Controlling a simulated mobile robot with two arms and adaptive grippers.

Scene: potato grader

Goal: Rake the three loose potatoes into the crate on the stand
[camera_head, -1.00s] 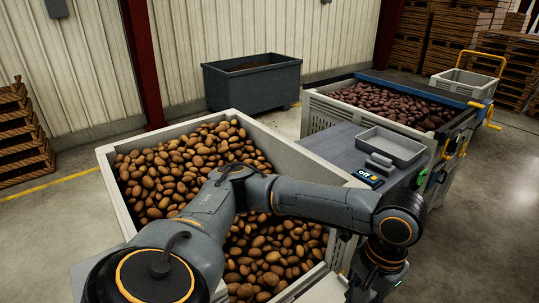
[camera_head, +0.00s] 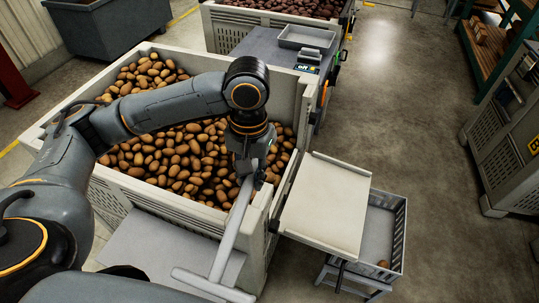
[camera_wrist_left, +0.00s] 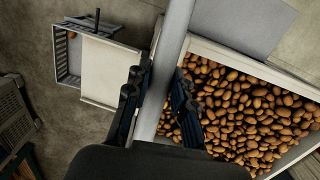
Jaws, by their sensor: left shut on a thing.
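My left gripper (camera_head: 252,176) is shut on the grey handle of a T-shaped rake (camera_head: 229,232), over the near right corner of the big potato bin. The rake's crossbar is at the lower end of the picture. In the left wrist view the handle (camera_wrist_left: 171,62) runs between the fingers (camera_wrist_left: 156,100). The grey crate (camera_head: 399,232) stands on a low stand (camera_head: 352,283) at the right. One potato (camera_head: 383,264) lies in it and also shows in the left wrist view (camera_wrist_left: 72,35). I see no potatoes on the cream board (camera_head: 327,207). My right gripper is out of view.
The big bin (camera_head: 170,213) full of potatoes fills the middle. The cream board lies between it and the crate, hiding part of the crate. A grey table (camera_head: 262,45) with a tray (camera_head: 307,36) stands behind. The floor to the right is open up to a grey container (camera_head: 507,130).

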